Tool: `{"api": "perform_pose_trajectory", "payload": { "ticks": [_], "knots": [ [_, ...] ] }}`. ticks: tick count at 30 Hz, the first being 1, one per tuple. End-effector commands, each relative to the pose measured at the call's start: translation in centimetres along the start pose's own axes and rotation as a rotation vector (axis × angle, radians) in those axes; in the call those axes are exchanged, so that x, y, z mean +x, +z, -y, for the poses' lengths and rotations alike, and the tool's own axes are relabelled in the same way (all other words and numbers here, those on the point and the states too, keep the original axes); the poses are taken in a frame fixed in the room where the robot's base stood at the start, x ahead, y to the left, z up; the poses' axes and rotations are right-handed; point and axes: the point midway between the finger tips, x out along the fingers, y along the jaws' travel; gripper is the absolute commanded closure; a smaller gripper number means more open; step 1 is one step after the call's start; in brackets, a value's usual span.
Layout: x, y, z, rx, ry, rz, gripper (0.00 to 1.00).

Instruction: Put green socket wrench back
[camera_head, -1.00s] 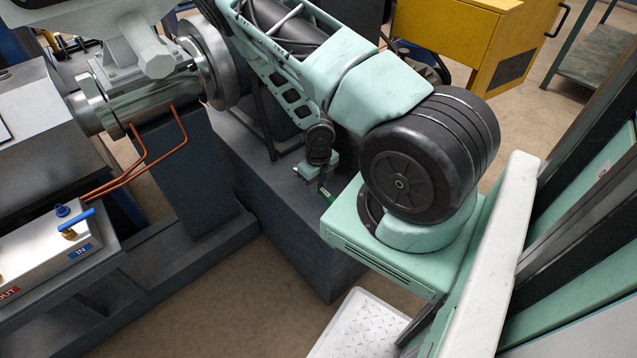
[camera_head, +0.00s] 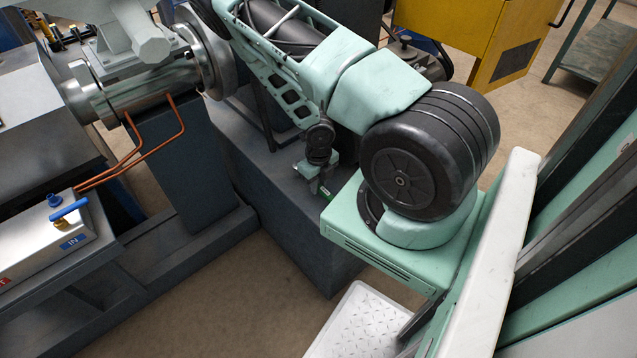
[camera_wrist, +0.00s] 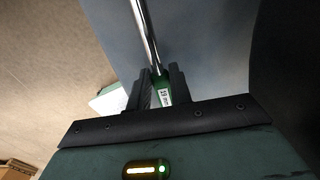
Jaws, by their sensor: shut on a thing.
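The green socket wrench (camera_wrist: 159,88) is between the fingers of my gripper (camera_wrist: 160,84) in the wrist view. Its green handle carries a white label that reads about 19 mm. Its long shiny metal shaft (camera_wrist: 146,38) points up out of the picture, slightly tilted. My gripper is shut on the green handle. In the head view my gripper (camera_head: 317,178) is small and partly hidden by my arm, above the dark block. A small green piece of the wrench (camera_head: 326,194) shows beside it. The wrench's holding place cannot be made out.
A dark grey block (camera_head: 300,240) stands below my gripper. A metal machine barrel (camera_head: 150,85) with copper pipes (camera_head: 165,142) is at the left. A steel box with a blue valve (camera_head: 45,240) is at lower left. A yellow cabinet (camera_head: 510,45) stands behind. Brown floor is open in front.

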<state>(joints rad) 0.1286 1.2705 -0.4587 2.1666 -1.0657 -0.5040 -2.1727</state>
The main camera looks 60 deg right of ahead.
Motion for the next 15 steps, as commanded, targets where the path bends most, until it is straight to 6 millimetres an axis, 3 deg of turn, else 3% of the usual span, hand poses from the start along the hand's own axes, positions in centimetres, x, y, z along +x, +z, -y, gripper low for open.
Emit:
{"api": "perform_pose_trajectory", "payload": {
  "ticks": [15],
  "knots": [
    [1.3,0.0,0.0,0.000,-0.001,0.000,1.00]
  ]
}}
